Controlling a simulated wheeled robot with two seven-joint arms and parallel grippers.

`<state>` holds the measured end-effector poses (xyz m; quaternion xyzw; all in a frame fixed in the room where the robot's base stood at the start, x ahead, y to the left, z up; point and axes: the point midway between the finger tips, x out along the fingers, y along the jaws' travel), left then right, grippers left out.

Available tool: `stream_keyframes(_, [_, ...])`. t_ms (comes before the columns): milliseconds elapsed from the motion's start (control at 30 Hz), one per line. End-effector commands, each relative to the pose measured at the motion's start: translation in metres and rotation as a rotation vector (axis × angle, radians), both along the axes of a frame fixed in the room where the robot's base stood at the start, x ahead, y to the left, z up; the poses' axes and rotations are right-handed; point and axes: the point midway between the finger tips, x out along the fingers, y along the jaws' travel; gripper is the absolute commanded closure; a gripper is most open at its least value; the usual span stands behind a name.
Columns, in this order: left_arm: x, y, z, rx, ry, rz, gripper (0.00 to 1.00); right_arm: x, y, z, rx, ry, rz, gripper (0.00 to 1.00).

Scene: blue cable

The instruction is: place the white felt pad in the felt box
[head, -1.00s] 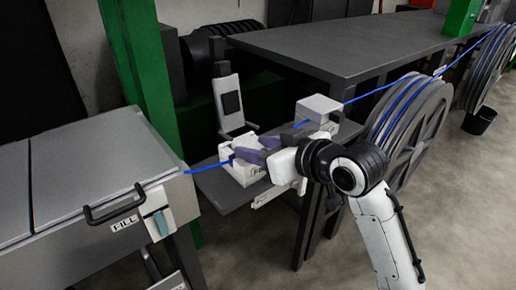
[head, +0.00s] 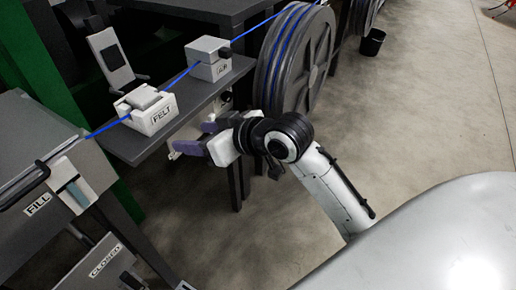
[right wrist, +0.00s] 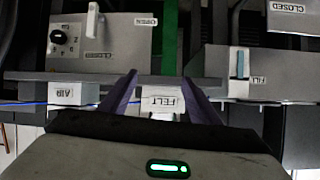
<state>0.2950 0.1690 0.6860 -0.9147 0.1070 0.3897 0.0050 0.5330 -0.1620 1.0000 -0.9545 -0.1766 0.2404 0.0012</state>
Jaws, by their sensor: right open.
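The felt box (head: 152,117), a white block labelled FELT, stands on a narrow grey shelf. The blue cable (head: 110,126) runs into it. A pale grey-white piece, apparently the felt pad (head: 144,97), sits in the top of the box. Its underside is hidden. My right gripper (head: 189,137) is open and empty, with purple fingers, to the right of the box and just off the shelf's front edge. In the right wrist view the felt box (right wrist: 164,101) shows between the open fingers, at a distance. My left gripper is not in view.
A white AIR box (head: 207,62) stands farther along the shelf (head: 190,103). A large cable reel (head: 297,65) stands to its right. A grey cabinet labelled FILL (head: 38,205) is at the left.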

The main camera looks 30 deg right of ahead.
Motion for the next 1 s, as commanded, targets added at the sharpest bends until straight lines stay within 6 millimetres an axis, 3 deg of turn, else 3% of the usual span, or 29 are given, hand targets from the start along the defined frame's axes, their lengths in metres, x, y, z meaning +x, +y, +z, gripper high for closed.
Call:
stream_keyframes(33, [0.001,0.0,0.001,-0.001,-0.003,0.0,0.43,-0.014,-0.001,-0.051,0.005,0.06,-0.025,0.43])
stream_keyframes(133, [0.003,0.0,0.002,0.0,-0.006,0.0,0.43,-0.049,-0.007,-0.134,-0.004,0.133,-0.075,0.43])
stream_keyframes(200, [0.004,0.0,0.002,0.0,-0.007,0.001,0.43,-0.083,-0.009,-0.186,-0.02,0.178,-0.1,0.43])
stream_keyframes(300, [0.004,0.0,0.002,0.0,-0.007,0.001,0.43,-0.138,-0.01,-0.245,-0.048,0.234,-0.118,0.43])
stream_keyframes(400, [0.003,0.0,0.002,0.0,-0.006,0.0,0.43,-0.187,-0.009,-0.284,-0.074,0.274,-0.122,0.43])
stream_keyframes(500, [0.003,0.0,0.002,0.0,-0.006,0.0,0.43,-0.221,-0.008,-0.305,-0.09,0.294,-0.119,0.43])
stream_keyframes(600, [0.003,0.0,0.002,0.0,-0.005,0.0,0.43,-0.236,-0.007,-0.313,-0.097,0.303,-0.117,0.43])
stream_keyframes(1000, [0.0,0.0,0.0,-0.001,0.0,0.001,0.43,-0.238,-0.007,-0.314,-0.098,0.302,-0.116,0.43])
